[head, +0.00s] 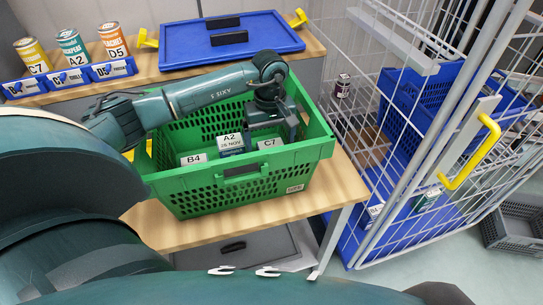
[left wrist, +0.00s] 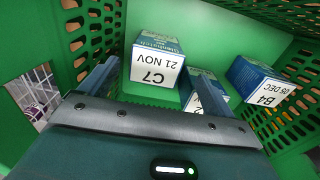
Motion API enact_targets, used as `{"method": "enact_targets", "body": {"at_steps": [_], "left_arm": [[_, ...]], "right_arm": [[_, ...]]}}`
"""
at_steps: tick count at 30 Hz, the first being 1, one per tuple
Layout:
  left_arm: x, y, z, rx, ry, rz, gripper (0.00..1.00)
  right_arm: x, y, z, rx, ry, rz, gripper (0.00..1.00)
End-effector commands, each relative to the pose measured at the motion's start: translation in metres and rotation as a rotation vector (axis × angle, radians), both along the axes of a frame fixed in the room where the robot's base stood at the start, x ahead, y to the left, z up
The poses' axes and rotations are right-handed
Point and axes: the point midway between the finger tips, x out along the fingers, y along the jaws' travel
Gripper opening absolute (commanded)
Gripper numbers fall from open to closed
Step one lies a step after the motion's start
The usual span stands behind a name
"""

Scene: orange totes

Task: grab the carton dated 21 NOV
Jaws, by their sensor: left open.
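The carton with the white label C7, 21 NOV (left wrist: 155,66) stands in the green crate (head: 240,172); its C7 label also shows in the head view (head: 270,143). My left gripper (head: 272,127) reaches down into the crate, open, just behind that carton in the head view. In the left wrist view the carton stands ahead of the gripper, apart from it. The A2, 26 NOV carton (head: 230,143) stands beside it; the wrist view shows it partly hidden behind my gripper. The B4, 05 DEC carton (left wrist: 262,80) is farther right there. My right gripper is not in view.
The crate's walls surround the gripper closely. Behind it lies a blue lid (head: 180,45). A white wire cage (head: 400,130) with blue totes stands at the right.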

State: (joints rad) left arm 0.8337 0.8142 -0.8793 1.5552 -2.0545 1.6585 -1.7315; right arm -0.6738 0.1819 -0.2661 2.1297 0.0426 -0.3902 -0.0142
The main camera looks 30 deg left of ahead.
Motion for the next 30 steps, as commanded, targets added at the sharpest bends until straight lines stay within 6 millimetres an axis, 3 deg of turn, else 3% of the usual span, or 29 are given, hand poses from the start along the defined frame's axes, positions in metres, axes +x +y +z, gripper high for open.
{"method": "enact_targets", "body": {"at_steps": [7,17,30], "left_arm": [[0.006,0.001,-0.036,-0.001,0.005,0.001,0.89],[0.007,0.001,-0.044,0.0,0.0,-0.001,0.89],[0.007,0.001,-0.044,0.001,0.001,0.0,0.53]], "right_arm": [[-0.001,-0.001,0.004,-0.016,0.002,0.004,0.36],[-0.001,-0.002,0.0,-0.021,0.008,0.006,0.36],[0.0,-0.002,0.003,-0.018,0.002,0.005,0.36]]}}
